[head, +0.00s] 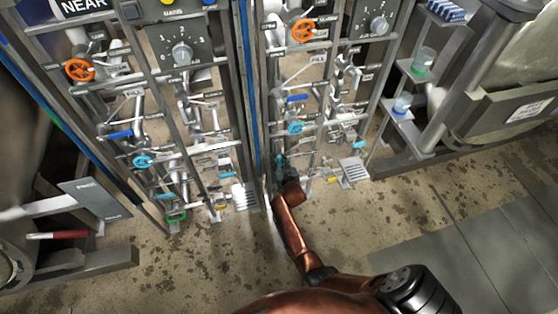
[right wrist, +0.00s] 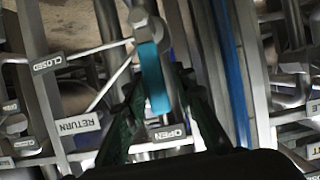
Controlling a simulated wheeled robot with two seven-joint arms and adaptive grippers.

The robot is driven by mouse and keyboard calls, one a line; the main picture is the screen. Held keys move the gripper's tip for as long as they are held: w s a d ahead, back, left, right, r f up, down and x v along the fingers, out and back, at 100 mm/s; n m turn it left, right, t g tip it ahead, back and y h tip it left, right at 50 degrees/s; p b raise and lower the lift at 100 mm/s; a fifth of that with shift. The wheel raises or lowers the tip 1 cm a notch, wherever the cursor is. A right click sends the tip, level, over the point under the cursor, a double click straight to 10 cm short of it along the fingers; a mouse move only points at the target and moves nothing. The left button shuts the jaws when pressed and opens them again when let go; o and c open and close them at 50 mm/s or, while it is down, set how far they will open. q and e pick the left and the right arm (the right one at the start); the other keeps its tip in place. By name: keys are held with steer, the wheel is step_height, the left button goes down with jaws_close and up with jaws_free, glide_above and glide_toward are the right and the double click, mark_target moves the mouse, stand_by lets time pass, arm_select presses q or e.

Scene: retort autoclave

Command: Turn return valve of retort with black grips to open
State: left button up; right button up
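The return valve's cyan lever (right wrist: 155,80) is in the right wrist view. It runs down from its metal pivot, and its free end points toward the OPEN label (right wrist: 167,133). The CLOSED label (right wrist: 48,64) is to the upper left and the RETURN label (right wrist: 77,124) to the lower left. My right gripper (right wrist: 161,82) has its dark green fingers apart on both sides of the lever, the left one very close to it. Firm contact on both sides does not show. In the head view my right gripper (head: 281,164) is low at the right-hand valve panel. My left gripper is out of view. No black grips show.
Another valve panel with an orange handwheel (head: 80,69) stands on the left. A red-gripped handle (head: 57,236) shows at far left. Shelves with glass jars (head: 402,104) and a large retort vessel (head: 508,98) are on the right. Pipes and posts crowd my right gripper. The floor in front is clear.

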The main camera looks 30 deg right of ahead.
steer(key=shift+o, duration=0.9)
steer(key=shift+d, duration=0.15)
steer(key=shift+s, duration=0.1)
steer(key=shift+s+r, duration=0.1)
steer(key=shift+s, duration=0.2)
steer(key=v, duration=1.1)
steer(key=shift+s, duration=0.15)
